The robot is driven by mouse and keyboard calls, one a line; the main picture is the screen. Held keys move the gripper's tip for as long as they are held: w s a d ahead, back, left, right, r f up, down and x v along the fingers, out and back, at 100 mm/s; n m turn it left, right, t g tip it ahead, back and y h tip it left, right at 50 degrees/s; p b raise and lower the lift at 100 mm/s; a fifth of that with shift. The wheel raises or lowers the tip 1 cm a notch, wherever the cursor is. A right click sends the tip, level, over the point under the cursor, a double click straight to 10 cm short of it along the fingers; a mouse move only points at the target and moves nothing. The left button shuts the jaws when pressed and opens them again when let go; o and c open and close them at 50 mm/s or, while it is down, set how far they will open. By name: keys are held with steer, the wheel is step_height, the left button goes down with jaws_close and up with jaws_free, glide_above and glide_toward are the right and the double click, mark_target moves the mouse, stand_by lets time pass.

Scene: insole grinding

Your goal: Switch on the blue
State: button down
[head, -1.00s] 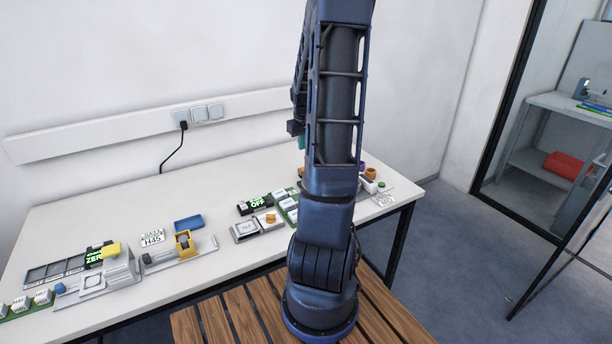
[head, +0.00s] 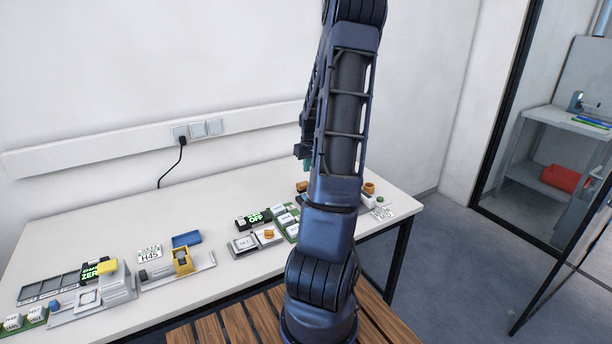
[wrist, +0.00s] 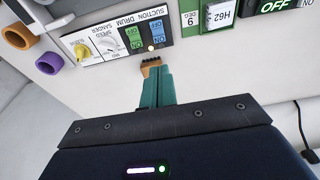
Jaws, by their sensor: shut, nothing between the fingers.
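In the wrist view a control panel (wrist: 112,42) lettered SUCTION, DRUM and SANDER carries a blue switch (wrist: 153,29) beside a green switch (wrist: 133,38). A small lamp (wrist: 151,48) glows near the blue switch at the panel's edge. My gripper (wrist: 151,62) has teal fingers that are shut and empty. Its tips are just short of the panel edge in the picture, close to the lamp and switches; contact cannot be told. In the head view only a bit of teal (head: 307,165) shows beside my arm, which hides the panel.
A yellow knob (wrist: 82,50) and a speed dial are on the same panel. An orange ring (wrist: 17,36) and a purple ring (wrist: 48,63) stand beside it. A green-black OFF display (head: 253,219), a blue block (head: 187,240) and a yellow fixture (head: 183,262) stand on the white table (head: 95,212).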

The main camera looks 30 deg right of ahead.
steer(key=f, duration=0.4)
steer(key=w+f, duration=0.1)
steer(key=f, duration=0.3)
steer(key=w+f, duration=0.1)
steer(key=f, duration=0.3)
steer(key=shift+w+f, duration=0.1)
steer(key=shift+f, duration=0.2)
steer(key=shift+w+f+g, duration=0.25)
steer(key=shift+f+g, duration=0.05)
steer(key=shift+g, duration=0.1)
steer(key=shift+s, duration=0.2)
steer(key=shift+s+r, duration=0.2)
steer(key=shift+s, duration=0.5)
step_height(320, 180, up, 14)
steer(key=w, duration=0.2)
